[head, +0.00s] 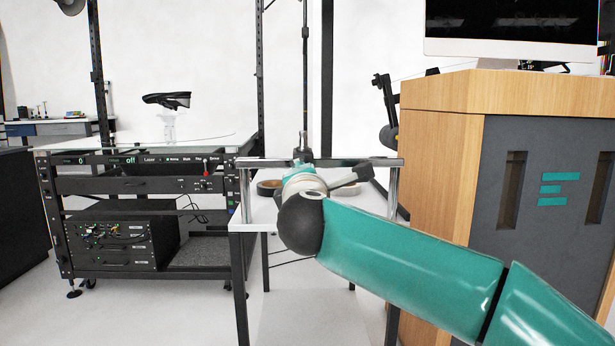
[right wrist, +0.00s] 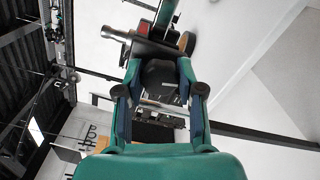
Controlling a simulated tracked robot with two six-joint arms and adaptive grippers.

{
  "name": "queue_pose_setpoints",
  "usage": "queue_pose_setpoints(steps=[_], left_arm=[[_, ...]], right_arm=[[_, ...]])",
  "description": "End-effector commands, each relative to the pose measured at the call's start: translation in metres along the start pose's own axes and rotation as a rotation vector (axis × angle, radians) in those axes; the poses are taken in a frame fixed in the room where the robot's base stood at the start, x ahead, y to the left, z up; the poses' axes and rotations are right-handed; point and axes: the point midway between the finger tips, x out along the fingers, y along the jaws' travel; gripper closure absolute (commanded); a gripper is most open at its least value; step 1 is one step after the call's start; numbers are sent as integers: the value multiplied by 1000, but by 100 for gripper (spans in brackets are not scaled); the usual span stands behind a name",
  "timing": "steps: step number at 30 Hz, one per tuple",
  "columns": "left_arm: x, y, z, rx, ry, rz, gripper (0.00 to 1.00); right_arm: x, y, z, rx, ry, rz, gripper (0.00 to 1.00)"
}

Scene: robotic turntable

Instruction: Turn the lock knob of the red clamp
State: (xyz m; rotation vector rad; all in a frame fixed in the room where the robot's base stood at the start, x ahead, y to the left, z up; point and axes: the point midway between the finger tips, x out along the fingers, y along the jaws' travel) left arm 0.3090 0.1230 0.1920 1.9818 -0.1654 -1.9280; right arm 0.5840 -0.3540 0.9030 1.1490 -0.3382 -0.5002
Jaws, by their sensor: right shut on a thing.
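In the right wrist view, my right gripper (right wrist: 158,68) is shut on a dark piece (right wrist: 160,80) between its fingers. Just beyond the fingers is a dark clamp-like block (right wrist: 155,48) with a small red patch and a metal rod (right wrist: 115,33) sticking out to the left. I cannot tell whether the gripped piece is the clamp's lock knob. In the head view, my right arm comes in from the right over a small table (head: 248,226), and its wrist hides the gripper and most of what it holds. My left gripper is in neither view.
A dark ring-shaped roll (head: 268,187) lies on the table, which has metal rails at both sides. A thin upright pole (head: 304,80) rises behind. A black equipment rack (head: 120,210) stands left, and a wooden cabinet (head: 450,160) with a monitor (head: 510,28) stands right.

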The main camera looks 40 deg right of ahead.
Motion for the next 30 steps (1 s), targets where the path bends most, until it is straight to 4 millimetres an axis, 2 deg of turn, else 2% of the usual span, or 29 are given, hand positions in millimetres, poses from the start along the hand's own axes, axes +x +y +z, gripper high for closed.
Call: queue_pose_setpoints(steps=[18, 19, 21, 24, 30], left_arm=[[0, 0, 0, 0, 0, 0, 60], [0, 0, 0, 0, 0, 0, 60], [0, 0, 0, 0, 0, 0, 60], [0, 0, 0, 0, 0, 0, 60], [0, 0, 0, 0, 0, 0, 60]], right_arm=[[1, 0, -2, 50, 3, 0, 97], [1, 0, -2, 50, 3, 0, 61], [1, 0, -2, 50, 3, 0, 49], [0, 0, -1, 50, 2, 0, 36], [0, 0, 0, 51, 1, 0, 36]])
